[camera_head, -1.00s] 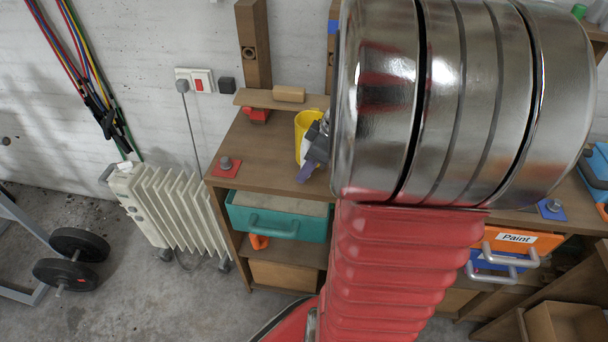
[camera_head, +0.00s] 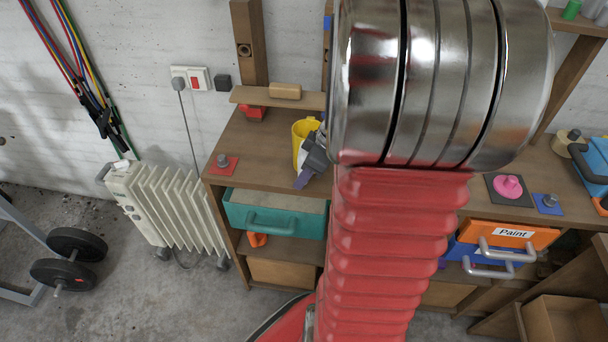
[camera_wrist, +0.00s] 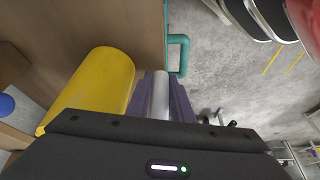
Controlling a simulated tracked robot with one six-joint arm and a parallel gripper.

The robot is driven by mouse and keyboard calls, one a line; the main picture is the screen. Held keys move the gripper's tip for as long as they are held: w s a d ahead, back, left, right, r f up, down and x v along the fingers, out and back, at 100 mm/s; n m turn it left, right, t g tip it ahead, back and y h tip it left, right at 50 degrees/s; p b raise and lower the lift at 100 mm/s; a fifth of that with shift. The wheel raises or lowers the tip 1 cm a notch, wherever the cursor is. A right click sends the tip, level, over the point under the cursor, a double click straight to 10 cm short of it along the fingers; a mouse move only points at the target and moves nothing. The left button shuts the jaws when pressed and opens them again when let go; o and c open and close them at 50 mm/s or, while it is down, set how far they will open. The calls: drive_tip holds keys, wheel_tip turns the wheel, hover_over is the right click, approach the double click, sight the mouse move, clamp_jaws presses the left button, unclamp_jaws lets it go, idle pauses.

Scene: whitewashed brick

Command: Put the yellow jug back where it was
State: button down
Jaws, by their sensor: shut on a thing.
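The yellow jug (camera_head: 301,143) is at the workbench's upper left part, partly hidden by my gripper and arm. In the wrist view the jug (camera_wrist: 97,88) lies large at the left, with the brown bench top behind it. My gripper (camera_head: 306,172) is close against the jug's right side. In the wrist view its purple fingers (camera_wrist: 162,105) are beside the jug, with a pale bar between them. The gripper is shut on the jug; the exact grip is hard to see. I cannot tell whether the jug touches the bench top.
The brown bench (camera_head: 247,150) bears a red mat with a grey knob (camera_head: 222,162). A low shelf with a tan block (camera_head: 285,91) runs behind. A teal drawer (camera_head: 262,222) is under the bench top. A pink object (camera_head: 508,187) stands at the right. A white radiator (camera_head: 165,210) stands left.

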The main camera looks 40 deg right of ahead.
drive_tip(key=c, duration=1.6)
unclamp_jaws()
drive_tip(key=shift+f, duration=0.1)
drive_tip(key=shift+o, duration=0.2)
drive_tip(key=v, duration=1.2)
drive_tip(key=shift+w, duration=0.1)
drive_tip(key=s+a+r+m+h, duration=0.1)
drive_tip(key=a+r+m, duration=0.1)
drive_tip(key=a, duration=1.1)
drive_tip(key=s+a+r+m+t+h, duration=0.1)
drive_tip(key=a+r+m, duration=0.1)
drive_tip(key=a, duration=1.1)
drive_tip(key=shift+s+r+m, duration=0.2)
drive_tip(key=shift+r+m, duration=0.05)
drive_tip(key=shift+m, duration=0.35)
